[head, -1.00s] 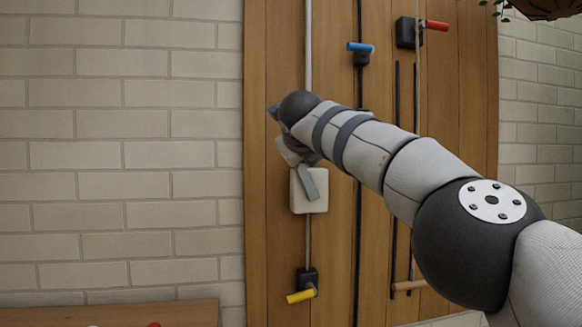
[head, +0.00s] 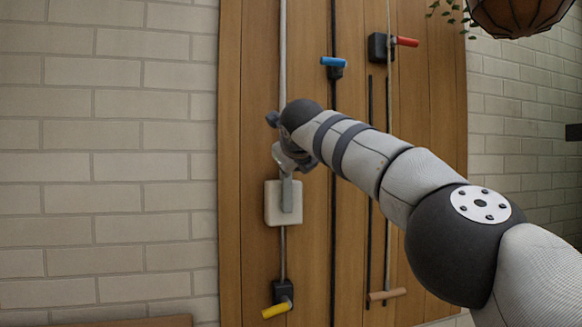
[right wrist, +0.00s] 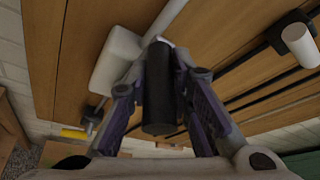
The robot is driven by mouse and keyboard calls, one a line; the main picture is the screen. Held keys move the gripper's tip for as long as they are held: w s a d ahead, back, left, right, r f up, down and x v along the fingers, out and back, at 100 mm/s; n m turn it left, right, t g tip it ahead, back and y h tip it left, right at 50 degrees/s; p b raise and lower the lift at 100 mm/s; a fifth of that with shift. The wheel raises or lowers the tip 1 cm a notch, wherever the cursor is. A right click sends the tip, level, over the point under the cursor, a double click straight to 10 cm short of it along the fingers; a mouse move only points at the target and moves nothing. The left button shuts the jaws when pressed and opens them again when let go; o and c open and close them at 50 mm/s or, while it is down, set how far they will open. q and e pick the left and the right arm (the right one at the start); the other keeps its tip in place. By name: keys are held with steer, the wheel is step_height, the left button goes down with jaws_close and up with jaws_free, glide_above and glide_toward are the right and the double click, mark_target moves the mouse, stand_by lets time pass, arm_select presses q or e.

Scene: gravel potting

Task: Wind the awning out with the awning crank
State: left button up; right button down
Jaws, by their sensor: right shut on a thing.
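A pale box (head: 283,204) with a grey crank arm (head: 287,192) is mounted on the wooden panel; I take this to be the awning crank. The crank arm points up from the box, close to upright. Its dark cylindrical handle (right wrist: 158,90) shows in the right wrist view, with the pale box (right wrist: 117,58) beside it. My right gripper (head: 288,152) is at the top of the crank arm, partly hidden by my own wrist. Its fingers close around the dark handle in the right wrist view. My left gripper is not in view.
Other handles sit on the same wooden panel: blue (head: 334,61) and red (head: 405,42) above, yellow (head: 277,310) below, brown (head: 387,294) lower right. Vertical rods run along the panel. A hanging basket-like object (head: 525,12) is at top right. A wooden surface edge (head: 135,322) shows lower left.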

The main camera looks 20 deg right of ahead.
steer(key=shift+d+r, duration=0.1)
steer(key=shift+d, duration=0.05)
steer(key=c, duration=1.4)
jaws_free()
steer(key=shift+c, duration=0.2)
steer(key=shift+s, duration=0.1)
steer(key=shift+s+a+r, duration=0.25)
steer(key=shift+s+r, duration=0.05)
steer(key=shift+s, duration=0.25)
steer(key=v, duration=1)
steer(key=shift+s, duration=0.3)
